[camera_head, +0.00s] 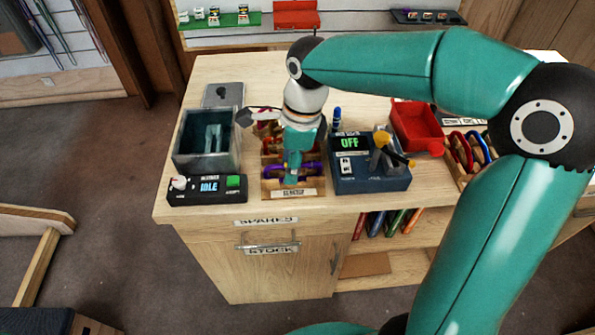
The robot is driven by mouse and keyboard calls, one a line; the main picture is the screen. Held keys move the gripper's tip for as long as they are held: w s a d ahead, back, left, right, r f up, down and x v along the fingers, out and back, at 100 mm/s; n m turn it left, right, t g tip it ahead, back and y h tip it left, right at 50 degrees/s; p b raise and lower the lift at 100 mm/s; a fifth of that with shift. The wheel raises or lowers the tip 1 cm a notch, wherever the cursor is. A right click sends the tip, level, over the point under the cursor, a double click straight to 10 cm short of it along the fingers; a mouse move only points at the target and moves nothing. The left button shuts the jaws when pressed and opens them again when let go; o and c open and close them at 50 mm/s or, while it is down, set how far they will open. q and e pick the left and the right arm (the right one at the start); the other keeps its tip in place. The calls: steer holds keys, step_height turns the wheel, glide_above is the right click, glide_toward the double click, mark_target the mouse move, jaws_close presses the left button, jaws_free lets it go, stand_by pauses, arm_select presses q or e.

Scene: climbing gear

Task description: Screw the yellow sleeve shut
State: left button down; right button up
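My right gripper (291,181) reaches down over the wooden rack (293,194) in the middle of the bench. It is seen from behind, and its fingers are too small and covered to tell open from shut. A purple carabiner (310,171) lies in the rack's front row, right at the gripper. Red and brown pieces behind it are partly hidden by my wrist. A yellow part (380,139) stands on the dark blue box (371,182) reading "OFF", right of the gripper; I cannot tell whether it is the yellow sleeve. My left gripper is out of view.
A grey open tank (180,150) stands left, behind a black panel (179,194) reading "IDLE". A red bin (405,132) and a rack of coloured rings (460,150) stand right. A blue-capped item (337,115) stands behind the blue box. My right arm spans the right side.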

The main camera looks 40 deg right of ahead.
steer(key=shift+f, duration=0.15)
steer(key=shift+f+b, duration=1.1)
steer(key=shift+f, duration=0.15)
steer(key=shift+w+d+r+p, duration=0.1)
steer(key=shift+w+d+p, duration=0.1)
steer(key=shift+w+p, duration=0.15)
steer(key=shift+w+d, duration=0.15)
steer(key=shift+w, duration=0.1)
steer(key=shift+r+p, duration=1.25)
steer(key=shift+r, duration=0.1)
steer(key=shift+s+a+b, duration=0.3)
steer(key=shift+s+a, duration=0.15)
steer(key=shift+s, duration=0.15)
